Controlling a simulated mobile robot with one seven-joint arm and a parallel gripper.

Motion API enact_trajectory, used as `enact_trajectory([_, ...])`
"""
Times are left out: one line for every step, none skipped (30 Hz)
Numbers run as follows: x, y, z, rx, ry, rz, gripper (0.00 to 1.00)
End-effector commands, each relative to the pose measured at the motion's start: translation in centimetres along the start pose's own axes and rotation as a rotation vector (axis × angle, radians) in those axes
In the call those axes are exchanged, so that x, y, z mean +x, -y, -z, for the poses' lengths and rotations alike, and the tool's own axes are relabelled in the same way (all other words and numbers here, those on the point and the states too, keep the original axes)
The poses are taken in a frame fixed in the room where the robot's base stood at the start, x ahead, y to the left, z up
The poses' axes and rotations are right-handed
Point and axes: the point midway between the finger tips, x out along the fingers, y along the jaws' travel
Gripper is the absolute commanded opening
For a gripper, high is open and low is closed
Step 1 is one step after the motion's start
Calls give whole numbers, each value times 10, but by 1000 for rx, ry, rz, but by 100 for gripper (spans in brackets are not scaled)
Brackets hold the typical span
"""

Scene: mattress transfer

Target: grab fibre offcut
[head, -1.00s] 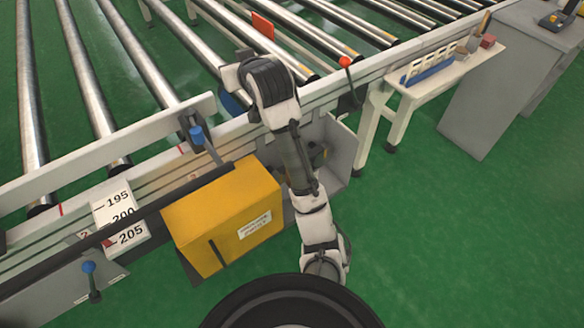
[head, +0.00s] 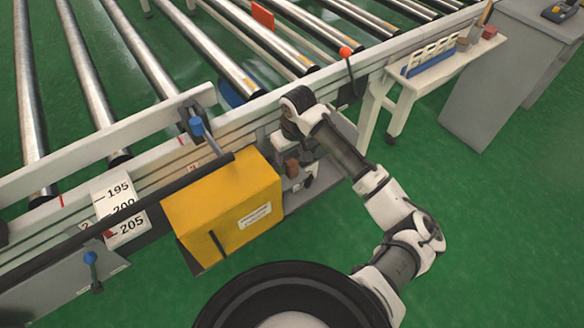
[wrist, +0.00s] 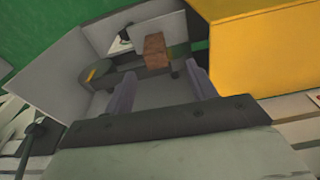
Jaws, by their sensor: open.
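A small brown block (wrist: 155,48), the likely fibre offcut, lies in a grey open-sided tray beside the yellow box. It also shows in the head view (head: 292,168). My gripper (wrist: 160,72) is open, with its two fingers reaching into the tray. The block is just beyond the fingertips and roughly in line with the gap between them. Nothing shows held. I cannot tell whether a finger touches the block. In the head view the fingers are mostly hidden by my wrist.
The yellow box (head: 222,212) stands close on one side of the tray (head: 322,192). The conveyor rail (head: 262,108) runs behind, with steel rollers beyond. A dark rounded part (wrist: 106,78) lies in the tray near the left finger.

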Motion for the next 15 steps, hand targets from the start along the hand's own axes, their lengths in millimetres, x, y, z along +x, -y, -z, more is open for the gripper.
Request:
enact_trajectory([7, 0, 0, 1, 1, 0, 56])
enact_trajectory([11, 0, 0, 1, 1, 0, 56])
enact_trajectory([14, 0, 0, 1, 1, 0, 56])
enact_trajectory([16, 0, 0, 1, 0, 0, 56])
enact_trajectory([18, 0, 0, 1, -1, 0, 56])
enact_trajectory([20, 0, 0, 0, -2, 0, 56])
enact_trajectory([21, 0, 0, 0, -2, 0, 56])
enact_trajectory([23, -1, -1, 1, -1, -1, 56])
enact_trajectory([27, -2, -2, 1, 0, -1, 56])
enact_trajectory([31, -2, -3, 2, 0, -1, 56])
enact_trajectory([36, -3, -5, 2, 2, -1, 56])
enact_trajectory([42, -4, -6, 2, 0, -1, 56])
enact_trajectory([46, -5, -8, 1, 1, -1, 56])
enact_trajectory([51, -6, -9, 2, 0, -2, 56])
enact_trajectory([58, -5, -8, 0, 1, -1, 56])
